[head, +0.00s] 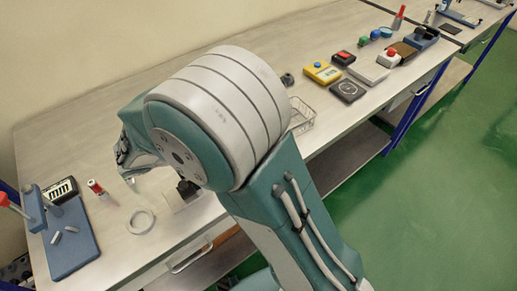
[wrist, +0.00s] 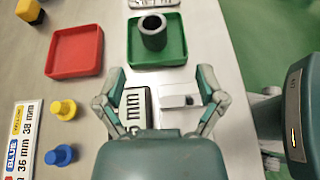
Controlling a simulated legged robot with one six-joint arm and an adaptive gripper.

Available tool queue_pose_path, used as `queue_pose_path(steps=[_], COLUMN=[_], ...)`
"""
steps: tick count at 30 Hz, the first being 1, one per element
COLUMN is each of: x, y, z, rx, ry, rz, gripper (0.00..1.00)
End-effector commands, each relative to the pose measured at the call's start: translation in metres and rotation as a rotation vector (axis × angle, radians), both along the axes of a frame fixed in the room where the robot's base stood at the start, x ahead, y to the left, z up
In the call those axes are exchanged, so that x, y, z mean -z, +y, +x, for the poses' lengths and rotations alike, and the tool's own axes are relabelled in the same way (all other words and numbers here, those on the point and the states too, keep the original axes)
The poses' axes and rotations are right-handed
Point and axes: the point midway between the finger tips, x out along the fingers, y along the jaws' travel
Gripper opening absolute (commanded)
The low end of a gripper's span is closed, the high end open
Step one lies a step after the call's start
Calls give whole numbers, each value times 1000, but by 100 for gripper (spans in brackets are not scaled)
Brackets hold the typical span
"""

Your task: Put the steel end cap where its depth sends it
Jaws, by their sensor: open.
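A dark grey, hollow, round cylinder (wrist: 153,33) stands upright in a green tray (wrist: 135,56) in the wrist view. It looks like the steel end cap. My gripper (wrist: 162,76) is open and empty, its fingers spread wide on the near side of the green tray. A sign (wrist: 24,135) at the left lists millimetre values beside colour names. In the head view my arm hides these trays.
A red tray (wrist: 75,50) lies left of the green one. Yellow (wrist: 64,109) and blue (wrist: 60,156) knobbed pieces stand near the sign. In the head view, a blue fixture (head: 70,240) and a pale ring (head: 140,221) lie on the bench; several devices stand at the far right.

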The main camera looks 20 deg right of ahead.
Motion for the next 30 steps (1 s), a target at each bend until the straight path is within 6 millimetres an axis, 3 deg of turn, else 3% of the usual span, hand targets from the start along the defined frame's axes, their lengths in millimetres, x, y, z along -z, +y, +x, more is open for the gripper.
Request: queue_pose_path(steps=[6, 12, 21, 30], x=[-33, -54, -82, -106], y=[-51, -81, -99, -99], z=[-36, -77, -132, -166], rx=[277, 557, 968, 1288], ry=[-167, -367, -715, -1039], rz=[303, 601, 1030, 1392], gripper=[89, 89, 89, 89])
